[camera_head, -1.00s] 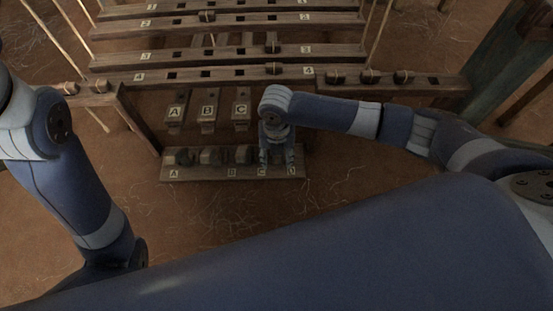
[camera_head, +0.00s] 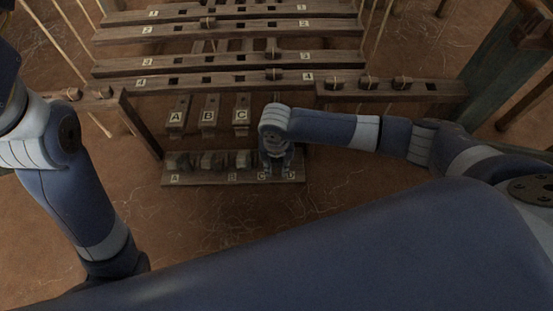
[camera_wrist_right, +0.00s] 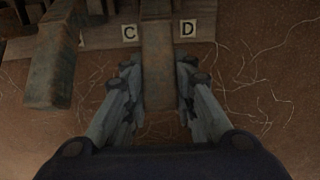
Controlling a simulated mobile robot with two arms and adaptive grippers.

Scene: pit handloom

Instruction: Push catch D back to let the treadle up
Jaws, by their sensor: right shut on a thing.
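The catch plank (camera_head: 210,179) lies on the ground with labels A to D along its front edge. My right gripper (camera_head: 276,170) is over its right end. In the right wrist view the gripper (camera_wrist_right: 158,105) has one finger on each side of a wooden block, catch D (camera_wrist_right: 158,65), between labels C (camera_wrist_right: 129,33) and D (camera_wrist_right: 188,28). The fingers are shut on it. Another catch (camera_wrist_right: 50,65) stands to its left. Treadles A (camera_head: 176,117), B (camera_head: 208,118) and C (camera_head: 241,117) show behind the plank; treadle D is hidden by my right arm. My left gripper is out of view.
Slotted beams numbered 1 to 4 (camera_head: 225,77) cross the loom behind the treadles. A side beam (camera_head: 380,88) with several cord-wrapped pegs is at right. A wooden post (camera_head: 150,135) stands left of the treadles. The earth floor in front of the plank is clear.

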